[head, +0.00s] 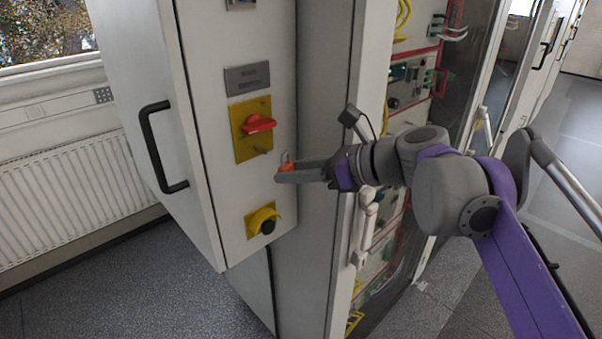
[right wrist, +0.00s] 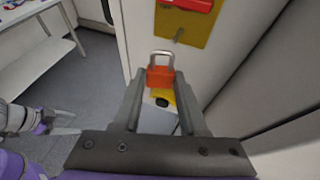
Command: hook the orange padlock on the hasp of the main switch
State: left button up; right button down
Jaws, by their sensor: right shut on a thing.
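The orange padlock (right wrist: 160,76) is held upright between the fingertips of my right gripper (right wrist: 162,88), its metal shackle pointing up. In the head view the padlock (head: 286,168) shows small at the tips of the right gripper (head: 280,174), which is shut on it. The main switch (head: 258,124) has a red handle on a yellow plate. Its hasp (head: 262,150) sticks out low on that plate, above and left of the padlock. The hasp also shows in the right wrist view (right wrist: 178,35), above the shackle and apart from it. My left gripper (right wrist: 72,122) shows at the left there, fingers apart.
A black door handle (head: 160,148) juts out at the left. Open racks with cables (head: 405,95) stand to the right of the cabinet. The floor at the lower left is clear.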

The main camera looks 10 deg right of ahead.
jog(key=shift+w+a+f, duration=0.1)
jog(key=shift+w+a, duration=0.6)
jog(key=shift+w, duration=0.25)
jog(key=shift+w+a+r, duration=0.1)
jog(key=shift+w+a, duration=0.6)
jog(key=shift+w, duration=0.3)
jog(key=shift+w+a+f, duration=0.1)
jog(key=shift+w+a, duration=0.6)
jog(key=shift+w, duration=0.25)
jog(key=shift+w+a+f, duration=0.1)
jog(key=shift+f, duration=0.4)
jog(key=shift+w, duration=0.1)
jog(key=shift+c, duration=1.8)
grip_release()
jog(key=shift+a, duration=0.1)
